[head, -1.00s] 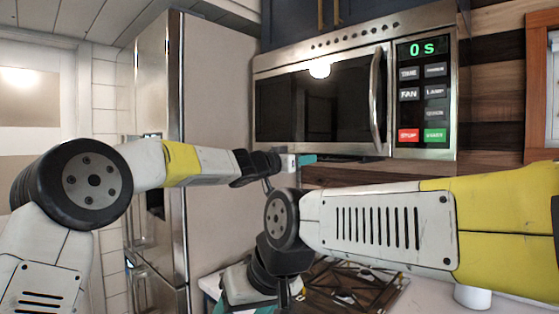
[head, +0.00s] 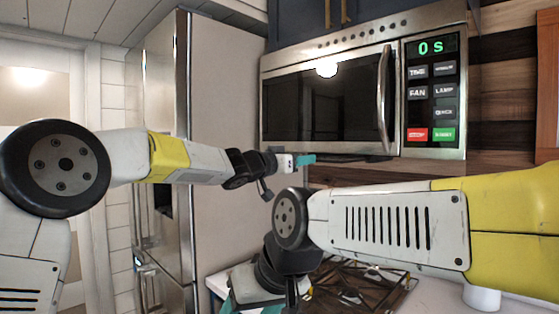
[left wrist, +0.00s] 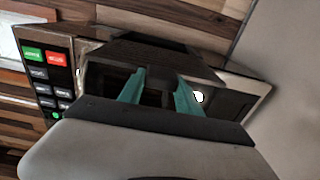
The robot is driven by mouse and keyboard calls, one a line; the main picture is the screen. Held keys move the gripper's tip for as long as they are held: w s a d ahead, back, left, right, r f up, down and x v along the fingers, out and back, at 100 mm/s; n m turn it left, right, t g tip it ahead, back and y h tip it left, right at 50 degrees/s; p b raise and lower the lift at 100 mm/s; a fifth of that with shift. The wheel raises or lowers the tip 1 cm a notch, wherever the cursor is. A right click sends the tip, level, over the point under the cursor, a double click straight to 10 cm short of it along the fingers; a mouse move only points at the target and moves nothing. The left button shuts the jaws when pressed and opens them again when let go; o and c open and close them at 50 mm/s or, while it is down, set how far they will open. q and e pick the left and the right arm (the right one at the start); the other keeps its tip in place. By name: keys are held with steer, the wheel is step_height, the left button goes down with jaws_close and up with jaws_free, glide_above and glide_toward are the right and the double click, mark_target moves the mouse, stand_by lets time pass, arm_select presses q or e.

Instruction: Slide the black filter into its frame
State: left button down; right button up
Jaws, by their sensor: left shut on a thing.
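The microwave (head: 325,110) hangs on the wall, and its underside frame (left wrist: 241,92) shows in the left wrist view. My left gripper (head: 303,160) is just below the microwave's lower edge. In the left wrist view its teal fingers (left wrist: 160,92) are shut on the black filter (left wrist: 150,52), a dark flat panel that covers part of the underside. A dark edge of the filter (head: 368,158) shows under the microwave in the head view. I cannot tell whether it is seated in the frame.
A tall steel fridge (head: 225,150) stands left of the microwave. A dark stove grate (head: 355,290) lies below on the white counter (head: 425,300). My right forearm crosses in front of the space under the microwave.

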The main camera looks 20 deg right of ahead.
arm_select(q)
steer(key=v, duration=0.2)
steer(key=shift+s+a, duration=0.1)
steer(key=shift+a, duration=0.25)
steer(key=shift+s+d+r, duration=0.1)
steer(key=shift+s+d, duration=0.05)
steer(key=shift+s, duration=0.25)
stand_by(1.7)
steer(key=shift+x, duration=4)
steer(key=shift+x, duration=2.05)
steer(key=shift+w+d+f, duration=0.2)
steer(key=shift+d+f, duration=0.1)
steer(key=shift+d, duration=0.1)
